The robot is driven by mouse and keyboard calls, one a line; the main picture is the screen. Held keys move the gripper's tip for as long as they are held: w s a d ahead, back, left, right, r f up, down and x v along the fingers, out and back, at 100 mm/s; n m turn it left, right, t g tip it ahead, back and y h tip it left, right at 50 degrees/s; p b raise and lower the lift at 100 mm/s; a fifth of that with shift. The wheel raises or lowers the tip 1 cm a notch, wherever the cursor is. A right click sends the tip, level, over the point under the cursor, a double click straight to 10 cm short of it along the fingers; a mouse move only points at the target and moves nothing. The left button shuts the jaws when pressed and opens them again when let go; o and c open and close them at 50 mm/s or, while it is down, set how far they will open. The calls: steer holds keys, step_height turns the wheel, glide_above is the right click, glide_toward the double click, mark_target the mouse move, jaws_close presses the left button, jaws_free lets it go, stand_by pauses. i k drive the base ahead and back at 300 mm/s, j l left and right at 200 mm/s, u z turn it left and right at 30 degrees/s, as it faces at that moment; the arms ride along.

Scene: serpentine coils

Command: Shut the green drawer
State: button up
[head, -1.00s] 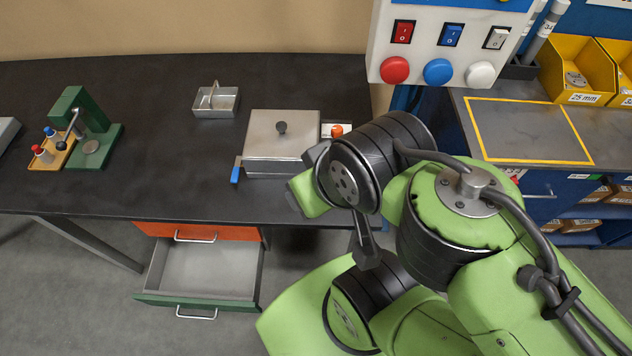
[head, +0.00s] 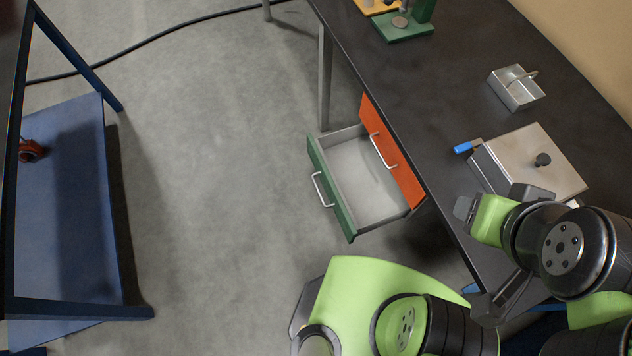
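The green drawer (head: 331,190) is pulled out from under the dark workbench, in the middle of the head view. Its grey inside (head: 362,180) looks empty. A silver handle (head: 322,190) is on its green front, which faces left. The orange drawer (head: 392,150) above it is shut. My gripper (head: 465,208) is at the right, over the bench's front edge beside a lidded metal box, and apart from the green drawer. Its fingers are small and partly hidden, so I cannot tell whether they are open or shut.
The lidded metal box (head: 535,160) with a blue-handled part (head: 463,148) and a small metal tray (head: 516,90) stand on the bench (head: 450,100). A blue-framed table (head: 62,200) is at the left. The floor (head: 220,190) between is clear, with a black cable (head: 160,40) at the back.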

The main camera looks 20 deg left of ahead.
mark_target(365, 196)
steer(key=u, duration=1.05)
steer(key=i+j+u, duration=0.1)
steer(key=j+u, duration=0.15)
steer(key=i+j+u, duration=0.15)
steer(key=j+u, duration=0.15)
steer(key=i+j+u, duration=0.25)
steer(key=j, duration=0.15)
steer(key=k, duration=0.05)
